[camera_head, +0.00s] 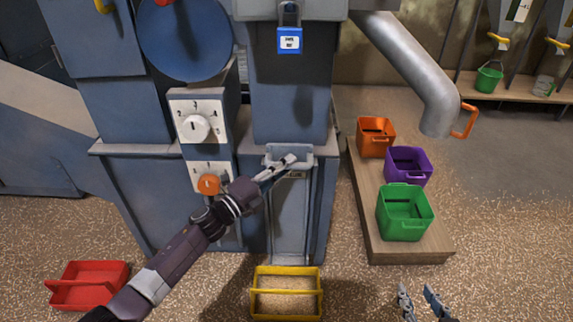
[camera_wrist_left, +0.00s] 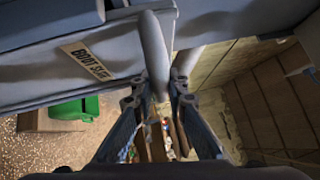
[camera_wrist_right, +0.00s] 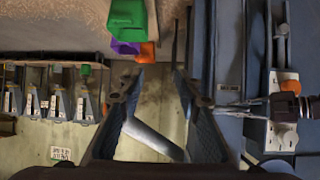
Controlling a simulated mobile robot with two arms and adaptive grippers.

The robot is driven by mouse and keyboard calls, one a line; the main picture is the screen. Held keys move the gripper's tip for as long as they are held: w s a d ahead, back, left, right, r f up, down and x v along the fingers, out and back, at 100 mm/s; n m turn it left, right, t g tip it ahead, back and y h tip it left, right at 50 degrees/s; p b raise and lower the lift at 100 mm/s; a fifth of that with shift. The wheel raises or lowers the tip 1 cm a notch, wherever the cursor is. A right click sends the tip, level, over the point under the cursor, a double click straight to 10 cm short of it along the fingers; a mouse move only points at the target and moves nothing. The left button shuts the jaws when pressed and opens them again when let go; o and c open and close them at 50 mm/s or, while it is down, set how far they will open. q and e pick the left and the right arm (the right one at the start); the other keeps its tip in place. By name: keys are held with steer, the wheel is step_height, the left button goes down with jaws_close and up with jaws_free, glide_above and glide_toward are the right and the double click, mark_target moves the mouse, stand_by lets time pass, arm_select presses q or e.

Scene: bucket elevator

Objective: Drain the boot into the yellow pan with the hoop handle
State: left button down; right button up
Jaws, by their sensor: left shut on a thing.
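The boot (camera_head: 265,105) is the blue lower housing of the elevator. A grey slide plate (camera_head: 290,220) runs down its front, with a pale handle at the top. My left gripper (camera_head: 291,160) is shut on the slide handle; the grey bar (camera_wrist_left: 154,50) shows between its fingers in the left wrist view, beside a partly readable "BOOT" label (camera_wrist_left: 88,61). The yellow pan (camera_head: 286,270) with a bar handle across it sits on the floor below the slide. My right gripper (camera_head: 420,292) is open and empty, at the bottom right; its fingers (camera_wrist_right: 150,92) stand apart.
A red pan (camera_head: 90,270) lies on the floor at left. Orange (camera_head: 375,125), purple (camera_head: 408,152) and green (camera_head: 404,200) bins stand on a wooden platform at right. A grey spout (camera_head: 415,70) hangs above them. Dials (camera_head: 195,127) are beside my left arm.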

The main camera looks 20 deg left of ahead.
arm_select(q)
steer(key=shift+f, duration=0.55)
steer(key=shift+s, duration=0.1)
arm_select(e)
steer(key=w+r, duration=0.1)
steer(key=a+r+t, duration=0.1)
steer(key=r, duration=0.1)
steer(key=shift+w, duration=0.35)
arm_select(q)
steer(key=c, duration=1.9)
jaws_free()
steer(key=shift+f, duration=0.1)
arm_select(e)
steer(key=shift+f, duration=0.1)
arm_select(q)
steer(key=v, duration=1.2)
steer(key=shift+r, duration=0.25)
